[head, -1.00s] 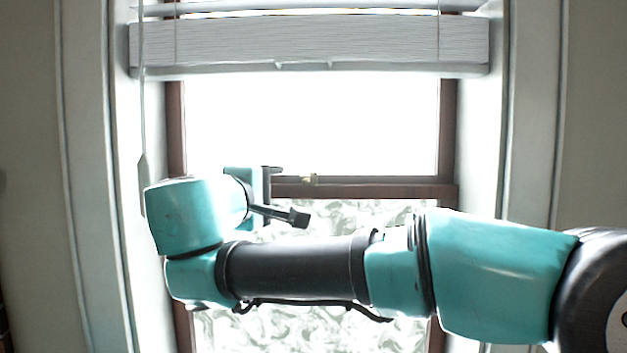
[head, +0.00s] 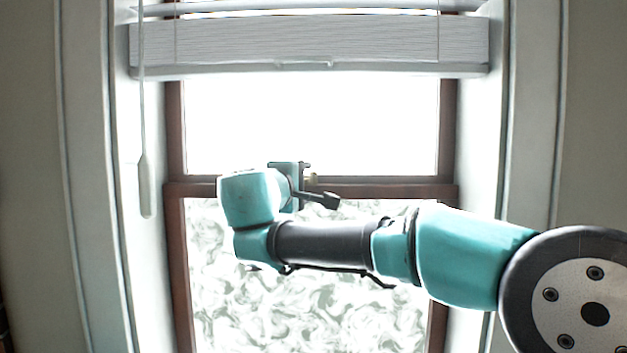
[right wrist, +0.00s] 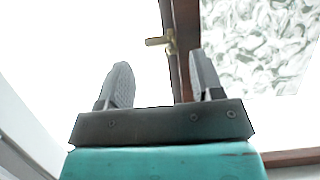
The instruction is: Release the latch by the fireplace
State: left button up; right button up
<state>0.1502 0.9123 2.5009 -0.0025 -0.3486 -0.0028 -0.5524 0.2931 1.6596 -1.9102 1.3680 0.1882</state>
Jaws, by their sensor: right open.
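The latch is a small brass piece (head: 311,180) on the brown meeting rail of the window, partly hidden by my right gripper in the head view. In the right wrist view the brass latch (right wrist: 163,41) lies beyond the fingertips, within the gap between them and closer to the right-hand finger. My right gripper (right wrist: 160,62) is open and empty, its two grey fingers spread. In the head view the right gripper (head: 303,178) is just left of the latch, at about its height. I see no contact with the latch. My left gripper is out of view.
A brown window frame (head: 174,260) holds a bright upper pane and a patterned lower pane (head: 340,300). A white blind (head: 310,40) hangs above, with a wand (head: 146,185) at the left. White side walls border the recess. No fireplace shows.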

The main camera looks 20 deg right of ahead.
aim_at(312, 179)
jog(key=x, duration=0.6)
jog(key=shift+a, duration=0.1)
jog(key=c, duration=0.9)
